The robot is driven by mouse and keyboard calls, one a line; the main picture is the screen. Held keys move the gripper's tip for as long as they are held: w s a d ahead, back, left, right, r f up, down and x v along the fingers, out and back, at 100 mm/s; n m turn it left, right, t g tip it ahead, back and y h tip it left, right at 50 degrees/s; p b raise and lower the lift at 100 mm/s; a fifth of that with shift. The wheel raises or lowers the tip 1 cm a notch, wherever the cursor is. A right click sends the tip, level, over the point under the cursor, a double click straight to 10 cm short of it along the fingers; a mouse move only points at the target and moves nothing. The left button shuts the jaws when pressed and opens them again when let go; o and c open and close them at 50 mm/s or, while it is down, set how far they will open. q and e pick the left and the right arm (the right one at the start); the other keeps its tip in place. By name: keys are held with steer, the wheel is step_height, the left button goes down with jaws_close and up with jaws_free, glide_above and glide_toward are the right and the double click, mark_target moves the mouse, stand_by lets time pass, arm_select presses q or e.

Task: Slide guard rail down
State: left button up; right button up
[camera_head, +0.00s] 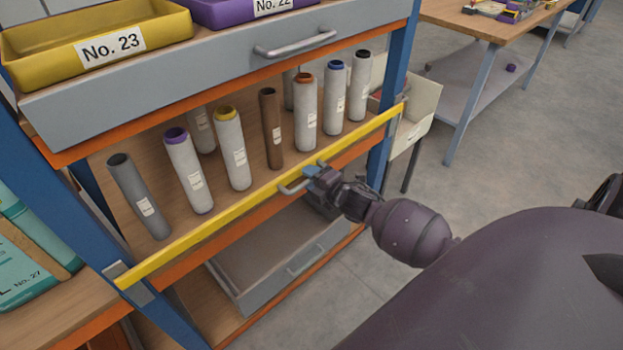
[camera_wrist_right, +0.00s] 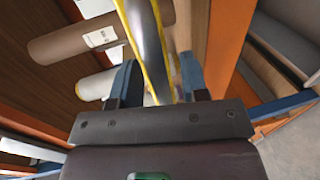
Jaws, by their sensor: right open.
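The yellow guard rail (camera_head: 220,217) runs across the front of the shelf, in front of the lower part of the rolls. It spans from the left blue post to the right blue post. A small grey handle (camera_head: 293,187) sits on the rail near its middle. My right gripper (camera_head: 311,172) is at this handle. In the right wrist view my gripper (camera_wrist_right: 155,85) is open, with its blue fingers on either side of the rail and handle (camera_wrist_right: 148,40). I cannot tell whether a finger touches the handle. My left gripper is not in view.
Several upright rolls (camera_head: 232,150) stand behind the rail. A grey drawer (camera_head: 200,75) with bins is above, and an open grey drawer (camera_head: 250,300) is below. A wooden table (camera_head: 490,22) stands at the back right. The floor (camera_head: 500,170) at right is clear.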

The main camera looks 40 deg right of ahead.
jaws_close()
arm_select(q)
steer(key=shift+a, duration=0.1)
arm_select(e)
steer(key=shift+f, duration=0.4)
arm_select(q)
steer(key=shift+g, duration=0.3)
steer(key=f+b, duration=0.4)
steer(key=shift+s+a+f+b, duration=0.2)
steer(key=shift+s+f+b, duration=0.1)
steer(key=shift+b, duration=0.1)
arm_select(e)
step_height(320, 180, down, 9)
steer(key=shift+s, duration=0.15)
steer(key=shift+r, duration=0.1)
